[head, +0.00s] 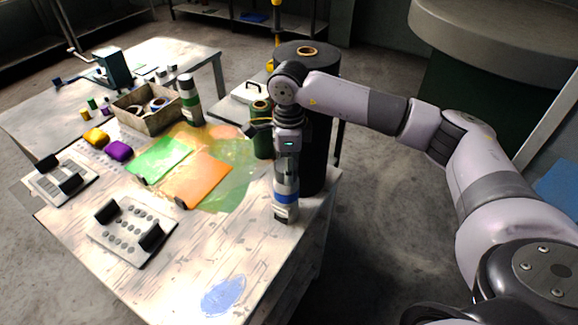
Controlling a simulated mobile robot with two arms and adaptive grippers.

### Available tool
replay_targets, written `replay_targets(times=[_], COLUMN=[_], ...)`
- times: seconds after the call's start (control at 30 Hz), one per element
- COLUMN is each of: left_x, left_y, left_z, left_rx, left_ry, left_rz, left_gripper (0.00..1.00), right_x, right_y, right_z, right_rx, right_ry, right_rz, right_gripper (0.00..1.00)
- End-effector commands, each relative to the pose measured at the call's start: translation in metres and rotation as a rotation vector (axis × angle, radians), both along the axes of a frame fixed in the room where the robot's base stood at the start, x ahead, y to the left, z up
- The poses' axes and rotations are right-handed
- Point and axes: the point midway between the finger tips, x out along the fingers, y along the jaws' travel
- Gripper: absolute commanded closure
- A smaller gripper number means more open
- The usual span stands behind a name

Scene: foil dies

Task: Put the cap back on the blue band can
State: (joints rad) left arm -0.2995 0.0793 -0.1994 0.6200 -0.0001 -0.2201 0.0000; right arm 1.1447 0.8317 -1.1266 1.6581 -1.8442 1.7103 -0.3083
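The can with the blue band (285,197) stands at the right edge of the table, below my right gripper. It is pale above and below the band. My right gripper (287,168) points straight down, and its fingers are at the upper part of the can. The fingers are dark and small here, so I cannot tell if they are closed on it. The top of the can is hidden by the gripper, and I cannot make out a separate cap. My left gripper is not in view.
A white can with a green band (190,100) stands beside an open box (148,104). A dark green can (262,132) stands behind my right gripper. Green (160,156) and orange (203,180) sheets lie mid-table. Plates with black blocks (130,231) lie left. The table's front is mostly clear.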

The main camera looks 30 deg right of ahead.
Motion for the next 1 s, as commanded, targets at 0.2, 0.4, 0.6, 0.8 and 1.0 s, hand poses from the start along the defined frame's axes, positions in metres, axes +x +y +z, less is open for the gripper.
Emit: replay_targets(times=[0.2, 0.4, 0.6, 0.8, 1.0], left_x=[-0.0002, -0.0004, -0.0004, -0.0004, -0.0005], left_y=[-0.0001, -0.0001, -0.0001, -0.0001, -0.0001], left_z=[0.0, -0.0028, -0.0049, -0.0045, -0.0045], left_rx=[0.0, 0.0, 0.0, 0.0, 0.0], left_ry=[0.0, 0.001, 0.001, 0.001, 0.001], left_rz=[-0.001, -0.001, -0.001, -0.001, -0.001], left_gripper=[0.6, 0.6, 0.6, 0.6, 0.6], right_x=[0.0001, 0.0001, 0.0002, 0.0001, 0.0001], right_y=[0.0002, 0.0002, 0.0001, 0.0, 0.0], right_z=[0.0001, -0.0009, -0.0007, -0.0003, -0.0003], right_rx=[0.0, 0.001, 0.001, 0.0, 0.0], right_ry=[0.0, 0.0, 0.0, 0.0, 0.0], right_rz=[0.0, 0.0, 0.0, 0.0, 0.0], right_gripper=[0.67, 0.67, 0.67, 0.67, 0.5])
